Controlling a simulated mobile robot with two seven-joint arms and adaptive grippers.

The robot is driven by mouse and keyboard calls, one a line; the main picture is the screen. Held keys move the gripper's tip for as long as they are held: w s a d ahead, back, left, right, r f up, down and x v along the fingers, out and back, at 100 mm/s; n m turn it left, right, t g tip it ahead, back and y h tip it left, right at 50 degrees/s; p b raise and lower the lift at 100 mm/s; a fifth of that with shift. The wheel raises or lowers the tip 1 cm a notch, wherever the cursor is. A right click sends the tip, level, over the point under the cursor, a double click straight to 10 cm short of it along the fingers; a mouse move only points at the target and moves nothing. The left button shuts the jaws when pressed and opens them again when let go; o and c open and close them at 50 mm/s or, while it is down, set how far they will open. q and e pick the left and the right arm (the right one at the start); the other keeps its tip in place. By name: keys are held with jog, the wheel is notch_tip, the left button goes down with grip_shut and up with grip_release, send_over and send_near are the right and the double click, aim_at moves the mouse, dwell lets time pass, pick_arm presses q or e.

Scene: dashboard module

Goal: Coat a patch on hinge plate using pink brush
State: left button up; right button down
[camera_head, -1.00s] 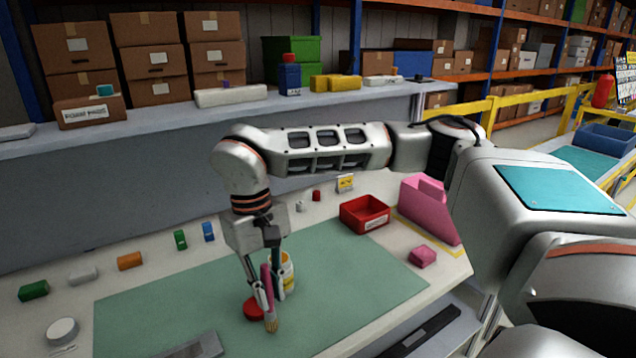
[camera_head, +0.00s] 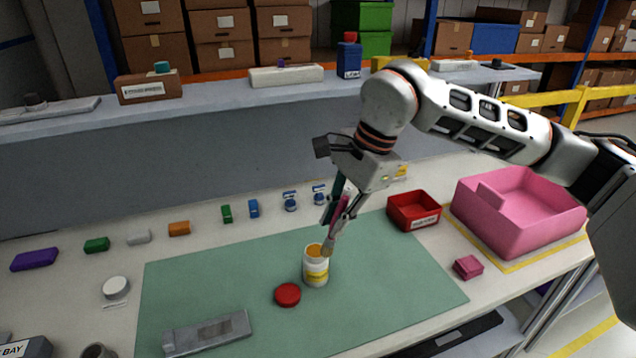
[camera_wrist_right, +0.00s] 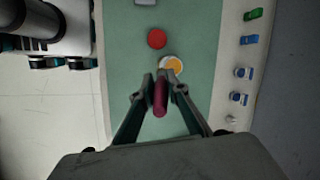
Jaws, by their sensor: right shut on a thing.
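My right gripper (camera_head: 338,208) is shut on the pink brush (camera_head: 341,212), held tilted with its bristles down. The bristles overlap the right rim of an open white jar (camera_head: 316,272) with orange contents; I cannot tell whether they touch it. In the right wrist view the brush handle (camera_wrist_right: 160,100) is between the fingers, and the jar (camera_wrist_right: 171,65) is just beyond. The grey metal hinge plate (camera_head: 207,333) lies at the front left of the green mat, away from the brush. My left gripper is not in view.
A red lid (camera_head: 287,294) lies beside the jar on the green mat (camera_head: 400,290). A red bin (camera_head: 414,211), a pink bin (camera_head: 520,211) and a pink block (camera_head: 468,267) are at the right. Several small coloured blocks line the back. The mat's right part is clear.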

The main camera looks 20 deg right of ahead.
notch_tip(320, 180, up, 5)
jog(key=w+a+m+t+h+p, duration=0.1)
jog(key=w+a+m+t+p, duration=0.15)
jog(key=m, duration=0.45)
pick_arm(q)
jog(key=b, duration=0.3)
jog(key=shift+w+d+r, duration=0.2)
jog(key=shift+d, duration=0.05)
pick_arm(e)
notch_tip(320, 180, down, 6)
jog(key=shift+s+a+r, duration=0.1)
jog(key=shift+a, duration=0.05)
pick_arm(q)
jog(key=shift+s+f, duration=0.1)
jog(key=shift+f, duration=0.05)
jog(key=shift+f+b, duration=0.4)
jog(key=shift+b, duration=0.1)
pick_arm(e)
jog(key=shift+f, duration=0.45)
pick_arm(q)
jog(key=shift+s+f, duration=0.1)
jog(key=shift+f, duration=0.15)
pick_arm(e)
jog(key=shift+s+f, duration=0.1)
jog(key=shift+f, duration=0.1)
dwell(1.1)
jog(key=shift+r, duration=0.1)
